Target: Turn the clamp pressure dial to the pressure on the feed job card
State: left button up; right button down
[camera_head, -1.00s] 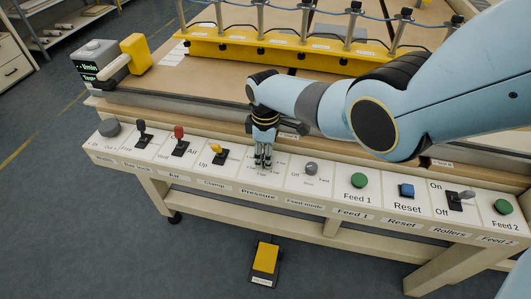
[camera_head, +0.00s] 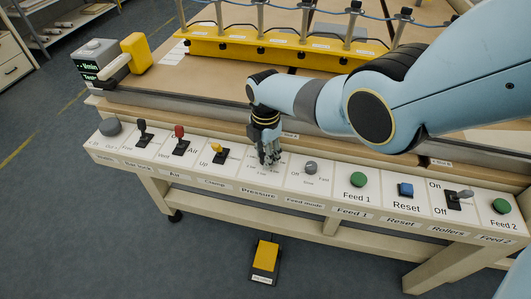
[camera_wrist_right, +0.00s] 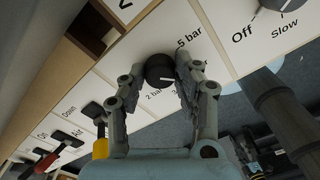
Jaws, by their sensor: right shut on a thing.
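The pressure dial (camera_wrist_right: 158,67) is a dark round knob on the white panel above the "Pressure" label. The right wrist view shows it between the fingers of my right gripper (camera_wrist_right: 160,78), which is shut on it. A pale pointer line shows on the knob, towards the right finger. "5 bar" and "2 bar" are readable beside it; other markings are partly hidden by the fingers. In the head view my right gripper (camera_head: 269,158) points down at the panel and hides the dial. My left gripper is not in view. I cannot make out a readable feed job card.
The yellow clamp lever (camera_head: 217,151) stands left of the gripper, with the red air lever (camera_head: 179,141) beyond. The feed mode knob (camera_head: 311,168) and green Feed 1 button (camera_head: 358,179) are to the right. A yellow foot pedal (camera_head: 266,256) lies on the floor.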

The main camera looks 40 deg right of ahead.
jog(key=shift+n, duration=0.5)
jog(key=c, duration=0.9)
grip_release()
jog(key=shift+c, duration=0.2)
jog(key=shift+r, duration=0.1)
notch_tip(320, 180, up, 12)
